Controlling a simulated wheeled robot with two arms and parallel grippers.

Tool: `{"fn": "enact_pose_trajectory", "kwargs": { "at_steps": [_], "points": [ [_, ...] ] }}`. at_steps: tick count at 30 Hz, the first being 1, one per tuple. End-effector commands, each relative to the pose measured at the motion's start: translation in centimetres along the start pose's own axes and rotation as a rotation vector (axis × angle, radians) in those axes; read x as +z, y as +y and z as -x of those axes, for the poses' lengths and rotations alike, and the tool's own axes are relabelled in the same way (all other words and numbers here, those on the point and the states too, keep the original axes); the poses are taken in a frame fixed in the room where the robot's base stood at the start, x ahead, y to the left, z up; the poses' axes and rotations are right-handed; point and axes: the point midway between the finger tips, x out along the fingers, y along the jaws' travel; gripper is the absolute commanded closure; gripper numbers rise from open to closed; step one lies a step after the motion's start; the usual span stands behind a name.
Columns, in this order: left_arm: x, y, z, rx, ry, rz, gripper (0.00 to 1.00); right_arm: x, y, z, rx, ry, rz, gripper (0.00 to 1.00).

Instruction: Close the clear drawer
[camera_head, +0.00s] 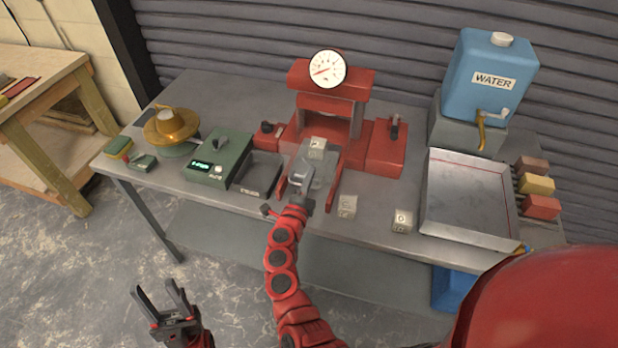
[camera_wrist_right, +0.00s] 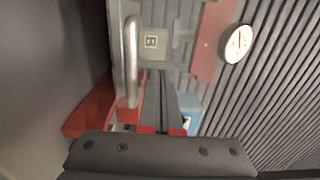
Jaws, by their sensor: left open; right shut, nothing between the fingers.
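The clear drawer (camera_head: 323,172) sticks out at the front of the red press (camera_head: 350,130), between red side rails. A pale lettered cube (camera_head: 317,147) sits in it towards the press; the cube also shows in the right wrist view (camera_wrist_right: 152,42). My right gripper (camera_head: 301,181) is at the drawer's front end, shut and empty. In the right wrist view, the drawer's metal handle (camera_wrist_right: 131,55) is beside the closed fingers (camera_wrist_right: 160,100); I cannot tell if they touch. My left gripper (camera_head: 162,302) is open and empty, low above the floor at the left.
Two more pale cubes (camera_head: 347,206) (camera_head: 401,220) stand on the grey table right of the drawer. A dark tray (camera_head: 259,174) and a green scale (camera_head: 217,158) are to its left. A metal pan (camera_head: 468,197) and a blue water tank (camera_head: 490,75) are at the right.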

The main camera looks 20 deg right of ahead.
Motion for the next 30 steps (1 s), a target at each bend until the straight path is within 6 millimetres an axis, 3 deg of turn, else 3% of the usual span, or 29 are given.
{"fn": "enact_pose_trajectory", "kwargs": {
  "at_steps": [5,10,24,30],
  "points": [
    [0.0,0.0,0.1,0.000,0.000,0.000,0.50,0.0,0.0,-0.2,0.000,0.000,0.000,1.00],
    [0.1,0.0,0.8,0.000,0.000,0.000,0.50,-0.1,0.2,-1.8,-0.001,0.004,0.001,1.00],
    [0.8,0.2,4.4,0.000,0.000,0.000,0.50,-0.1,0.2,-11.2,-0.003,0.001,0.002,1.00],
    [0.9,0.3,5.5,0.000,0.000,0.000,0.50,0.0,0.2,-14.0,-0.002,0.000,0.002,1.00]
  ]
}}
